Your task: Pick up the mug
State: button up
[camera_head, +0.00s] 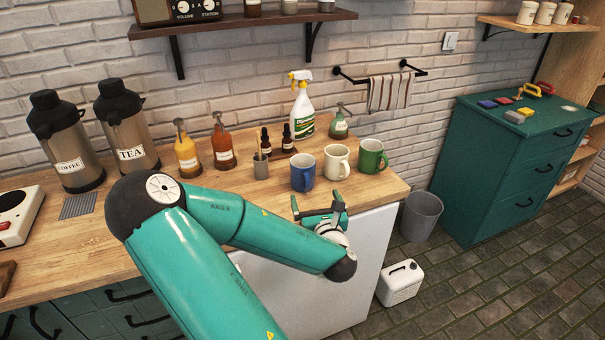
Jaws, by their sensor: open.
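Three mugs stand upright in a row on the wooden counter (232,200) near its right end. The blue mug (303,173) is on the left, the cream mug (336,163) is in the middle, and the green mug (372,158) is on the right. My gripper (319,203) is open and empty, in front of the blue and cream mugs near the counter's front edge. It appears apart from the mugs. My arm covers part of the counter's front.
Behind the mugs stand a white spray bottle (302,108), a green pump bottle (339,124) and dark dropper bottles (287,138). A small grey cup (261,166) is left of the blue mug. Orange (223,147) and yellow (187,155) pump bottles and two dispensers (127,126) stand farther left.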

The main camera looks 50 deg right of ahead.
aim_at(309, 181)
jog(key=x, duration=0.7)
jog(key=shift+w+d+r, duration=0.1)
jog(key=shift+w+d, duration=0.1)
jog(key=x, duration=0.5)
jog(key=shift+w+d, duration=0.1)
jog(key=shift+w, duration=0.3)
jog(key=shift+c, duration=0.5)
jog(key=c, duration=1.3)
jog(key=shift+o, duration=0.2)
